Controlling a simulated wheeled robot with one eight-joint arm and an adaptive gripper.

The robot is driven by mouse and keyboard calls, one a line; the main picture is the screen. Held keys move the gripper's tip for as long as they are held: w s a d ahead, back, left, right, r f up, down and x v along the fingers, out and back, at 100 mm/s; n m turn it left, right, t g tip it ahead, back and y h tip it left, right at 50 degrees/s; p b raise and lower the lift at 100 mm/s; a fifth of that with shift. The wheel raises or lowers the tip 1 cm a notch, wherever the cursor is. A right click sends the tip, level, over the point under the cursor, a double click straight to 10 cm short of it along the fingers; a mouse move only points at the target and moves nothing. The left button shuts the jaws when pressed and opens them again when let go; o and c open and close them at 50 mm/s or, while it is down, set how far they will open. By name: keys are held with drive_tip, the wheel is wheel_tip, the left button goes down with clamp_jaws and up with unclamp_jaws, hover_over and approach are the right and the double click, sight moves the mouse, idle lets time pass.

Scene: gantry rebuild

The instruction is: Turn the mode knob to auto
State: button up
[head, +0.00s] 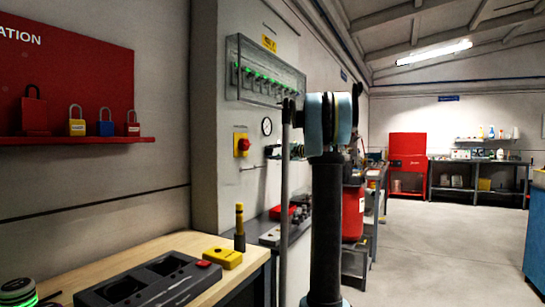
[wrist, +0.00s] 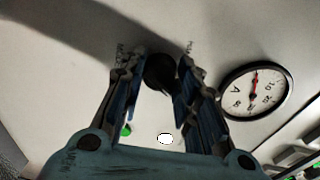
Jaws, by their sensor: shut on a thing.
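The mode knob (wrist: 160,72) is a dark round knob on the pale wall in the wrist view. My gripper (wrist: 162,65) is shut on it, with one blue-grey finger on each side. Small dark lettering stands on the wall by each fingertip, partly covered and too small to read surely. The knob's pointer is hidden, so I cannot tell which way it is set. In the head view my gripper (head: 276,153) is at the wall below the round gauge, and the knob cannot be made out.
The round gauge (wrist: 255,90) with a red needle is close right of my gripper; it also shows in the head view (head: 267,126). A yellow box with a red button (head: 242,145) is on the wall nearby. A workbench (head: 120,235) stands at lower left. Floor at right is clear.

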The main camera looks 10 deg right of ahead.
drive_tip(key=shift+m, duration=1.1)
drive_tip(key=o, duration=1.1)
drive_tip(key=shift+c, duration=0.2)
drive_tip(key=v, duration=1.2)
drive_tip(key=shift+w, duration=0.15)
